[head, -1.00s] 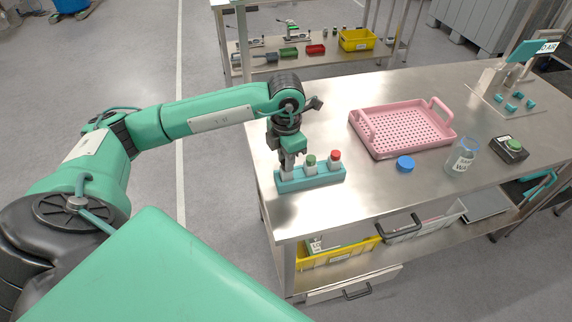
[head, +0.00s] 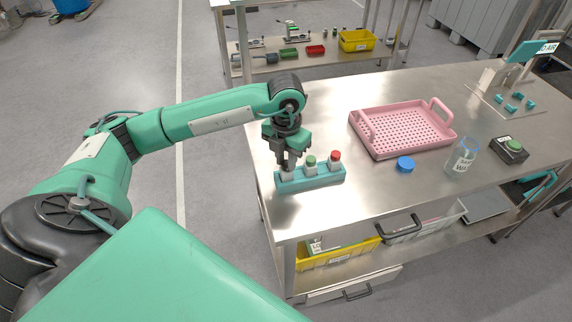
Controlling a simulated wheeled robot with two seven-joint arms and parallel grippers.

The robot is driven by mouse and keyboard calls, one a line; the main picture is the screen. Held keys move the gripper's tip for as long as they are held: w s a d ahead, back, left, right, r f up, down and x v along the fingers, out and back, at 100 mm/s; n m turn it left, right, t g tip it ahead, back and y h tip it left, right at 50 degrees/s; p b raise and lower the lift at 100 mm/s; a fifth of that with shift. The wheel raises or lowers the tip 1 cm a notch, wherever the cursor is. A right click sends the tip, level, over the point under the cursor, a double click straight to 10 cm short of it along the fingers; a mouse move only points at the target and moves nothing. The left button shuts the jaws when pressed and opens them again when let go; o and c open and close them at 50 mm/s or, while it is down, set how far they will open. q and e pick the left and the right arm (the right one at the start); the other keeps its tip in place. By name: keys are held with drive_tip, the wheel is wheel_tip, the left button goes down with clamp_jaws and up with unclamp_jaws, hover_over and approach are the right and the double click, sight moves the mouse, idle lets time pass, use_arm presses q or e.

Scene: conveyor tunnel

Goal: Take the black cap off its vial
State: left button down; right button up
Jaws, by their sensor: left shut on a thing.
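A teal rack (head: 311,182) stands near the left front of the steel table and holds three capped vials in a row. The leftmost vial (head: 287,175) is under my left gripper (head: 287,166). My left gripper points down and is shut on the top of this vial, where the black cap sits; the fingers hide the cap almost fully. The green-capped vial (head: 310,166) stands in the middle and the red-capped vial (head: 335,160) at the right, both upright. My right gripper is not in view.
A pink perforated tray (head: 367,147) lies to the right on the steel table (head: 300,216). Beyond the rack are a blue lid (head: 405,165), a glass beaker (head: 462,158) and a black box with a green button (head: 510,150). The table's front left is clear.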

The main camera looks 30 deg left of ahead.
use_arm(q)
drive_tip(key=n, duration=0.5)
idle(0.3)
drive_tip(key=c, duration=1.1)
unclamp_jaws()
drive_tip(key=shift+c, duration=0.2)
drive_tip(key=c, duration=0.3)
